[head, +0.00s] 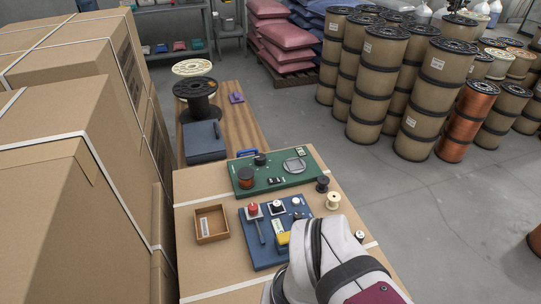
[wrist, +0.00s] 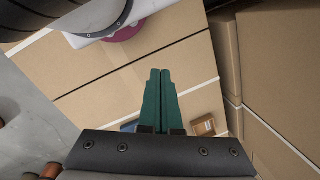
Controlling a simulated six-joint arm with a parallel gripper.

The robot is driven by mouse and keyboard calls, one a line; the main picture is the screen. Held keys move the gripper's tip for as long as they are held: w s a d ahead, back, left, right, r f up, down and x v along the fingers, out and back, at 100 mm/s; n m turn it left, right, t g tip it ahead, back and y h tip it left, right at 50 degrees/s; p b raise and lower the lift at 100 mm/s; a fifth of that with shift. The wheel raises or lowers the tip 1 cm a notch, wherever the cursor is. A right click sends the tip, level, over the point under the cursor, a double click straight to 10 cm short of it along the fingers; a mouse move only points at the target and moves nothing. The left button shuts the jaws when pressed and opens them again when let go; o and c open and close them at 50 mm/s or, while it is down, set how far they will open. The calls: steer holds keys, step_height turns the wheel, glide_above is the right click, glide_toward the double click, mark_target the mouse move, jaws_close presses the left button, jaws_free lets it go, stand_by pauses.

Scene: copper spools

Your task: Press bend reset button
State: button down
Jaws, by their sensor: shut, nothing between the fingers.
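A blue panel (head: 262,256) lies on the large cardboard box. It carries a red knob (head: 253,208) with a lever below it, a black knob on a white plate (head: 277,207), a small white round part (head: 296,202) and a yellow block (head: 283,239). I cannot tell which part is the bend reset button. My arm covers the panel's lower right. My gripper (wrist: 160,73) shows in the wrist view with its two green fingers shut together and empty, above the cardboard. In the head view its fingers are hidden. A sliver of the blue panel (wrist: 130,126) shows beside the fingers.
A wooden tray (head: 211,238) sits left of the panel and also shows in the wrist view (wrist: 204,126). A green board (head: 270,187) with a copper spool lies behind it. Small spools (head: 333,201) stand to the right. Tall cartons (head: 60,190) wall off the left.

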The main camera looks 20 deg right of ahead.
steer(key=w+a+r+m+t+y, duration=0.1)
steer(key=w+m+y, duration=0.1)
steer(key=w, duration=0.4)
steer(key=w+a+r+m+t+y, duration=0.1)
steer(key=w+a+m, duration=0.1)
steer(key=w, duration=0.5)
steer(key=m+t+h, duration=0.3)
steer(key=m+t, duration=0.4)
steer(key=m, duration=0.8)
glide_above(296, 202)
step_height(296, 202, down, 10)
steer(key=shift+s+d, duration=0.25)
steer(key=shift+d, duration=0.15)
steer(key=shift+f, duration=0.1)
steer(key=shift+f, duration=4.35)
